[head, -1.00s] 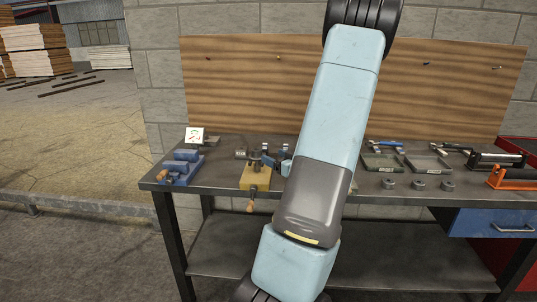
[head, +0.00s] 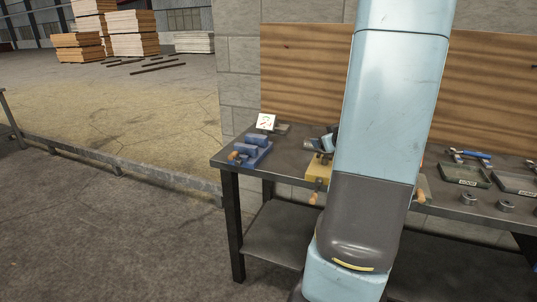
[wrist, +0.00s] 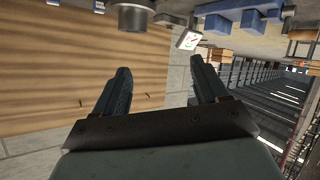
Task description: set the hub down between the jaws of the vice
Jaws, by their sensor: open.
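A blue vice (head: 255,152) with an orange-brown handle stands at the left end of the bench. My arm hides the bench middle.
A yellow block (head: 318,170) sits near the bench's front edge, left of my arm. A white card (head: 266,121) stands behind the vice. Shallow trays, one here (head: 464,175), lie at right. A wooden board (head: 300,75) backs the bench (head: 228,160). Open floor lies left.

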